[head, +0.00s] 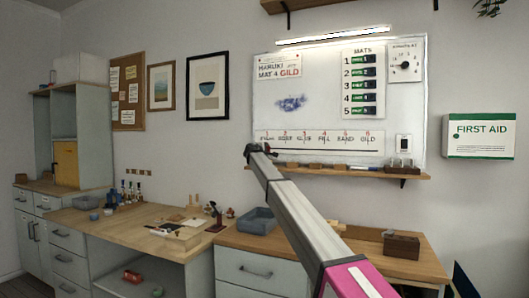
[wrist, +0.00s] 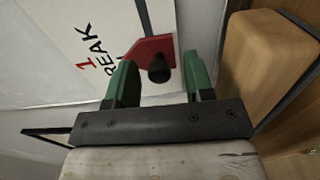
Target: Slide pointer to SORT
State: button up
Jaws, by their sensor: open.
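The pointer is a red piece (wrist: 145,48) with a black knob (wrist: 159,70), on the white board beside the printed "1" and the partly visible word ending "REAK" in the wrist view. My gripper (wrist: 160,64) is open, with one green finger on each side of the knob. I cannot tell whether either finger touches it. In the head view, the stage strip (head: 320,142) runs along the bottom of the whiteboard, with SORT second from the left. My gripper (head: 255,150) is at its left end and hides the pointer there.
A wooden shelf (head: 345,172) runs under the whiteboard (head: 325,95) and holds small blocks and a marker. A light wooden block (wrist: 265,60) is close to the right finger. The strip to the right of my gripper looks clear. A workbench (head: 120,228) stands below.

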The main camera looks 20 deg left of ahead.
grip_shut()
jog(key=d, duration=0.7)
jog(key=s+d, duration=0.1)
jog(key=d, duration=0.3)
grip_release()
jog(key=s, duration=1)
jog(key=shift+s+a, duration=0.35)
jog(key=shift+a, duration=0.05)
